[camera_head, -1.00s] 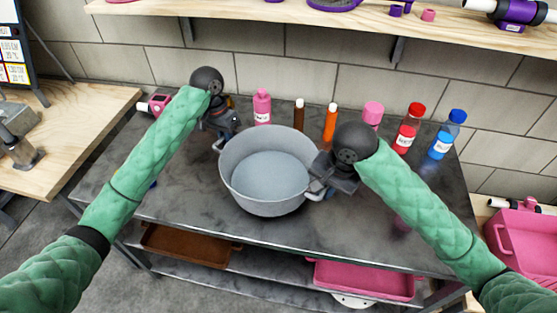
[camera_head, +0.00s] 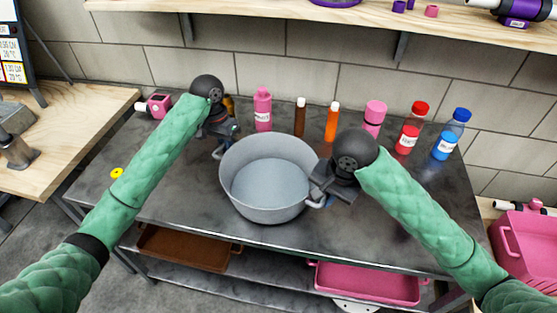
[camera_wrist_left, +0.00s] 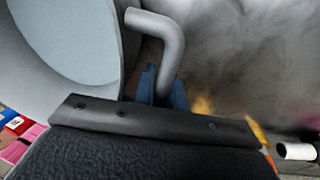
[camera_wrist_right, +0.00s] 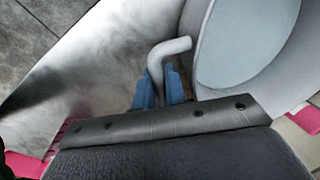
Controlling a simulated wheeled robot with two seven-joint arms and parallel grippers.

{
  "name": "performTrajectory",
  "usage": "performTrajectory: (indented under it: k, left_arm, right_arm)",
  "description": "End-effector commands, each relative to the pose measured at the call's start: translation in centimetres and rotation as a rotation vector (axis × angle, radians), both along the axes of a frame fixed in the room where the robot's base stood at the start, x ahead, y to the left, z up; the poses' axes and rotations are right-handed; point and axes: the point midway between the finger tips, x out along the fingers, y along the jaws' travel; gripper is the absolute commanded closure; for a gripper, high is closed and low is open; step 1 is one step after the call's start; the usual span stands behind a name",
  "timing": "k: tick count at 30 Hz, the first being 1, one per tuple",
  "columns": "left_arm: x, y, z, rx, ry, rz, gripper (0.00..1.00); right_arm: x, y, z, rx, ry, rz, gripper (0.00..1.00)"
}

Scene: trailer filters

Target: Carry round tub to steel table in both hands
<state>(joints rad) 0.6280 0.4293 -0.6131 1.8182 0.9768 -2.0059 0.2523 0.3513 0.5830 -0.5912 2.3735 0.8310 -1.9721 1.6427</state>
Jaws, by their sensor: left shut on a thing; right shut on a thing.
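The round grey tub (camera_head: 268,215) is upright and looks empty, over the near middle of the dark steel table (camera_head: 370,215). I cannot tell whether its base touches the tabletop. My left gripper (camera_head: 222,150) is shut on the tub's left handle, whose bent bar shows between blue fingertips in the left wrist view (camera_wrist_left: 168,45). My right gripper (camera_head: 322,198) is shut on the opposite handle, which shows in the right wrist view (camera_wrist_right: 162,58). The fingers partly hide both handles.
Several bottles stand along the table's back, including a pink bottle (camera_head: 263,112), an orange bottle (camera_head: 331,123) and a blue-capped bottle (camera_head: 450,135). A yellow ring (camera_head: 117,173) lies at the left. Brown (camera_head: 185,250) and pink (camera_head: 370,283) trays sit below. The table's front right is clear.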

Motion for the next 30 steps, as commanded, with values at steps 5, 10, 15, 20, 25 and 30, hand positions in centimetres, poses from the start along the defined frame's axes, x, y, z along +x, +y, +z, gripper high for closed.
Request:
performTrajectory:
  k: [5,10,15,20,25,30]
  left_arm:
    - [0.1,0.23,-0.87,0.003,0.0,0.003,1.0]
    - [0.11,0.26,-1.06,0.003,0.0,0.003,1.0]
    - [0.12,0.28,-1.14,0.003,0.0,0.004,1.0]
    - [0.1,0.27,-1.29,0.004,0.001,0.004,0.68]
    - [0.06,0.16,-1.32,0.003,0.001,0.002,0.66]
    - [0.07,0.18,-1.07,0.002,-0.001,0.001,0.66]
  right_arm:
    - [-0.05,0.09,-0.95,0.001,0.002,0.0,1.0]
    - [-0.08,0.14,-1.17,0.002,0.002,0.001,1.0]
    - [-0.1,0.2,-1.25,0.002,0.003,0.001,1.0]
    - [-0.13,0.26,-1.4,0.003,0.004,0.001,0.68]
    - [-0.13,0.34,-1.42,0.005,0.004,0.002,0.66]
    - [-0.13,0.38,-1.44,0.005,0.004,0.002,0.66]
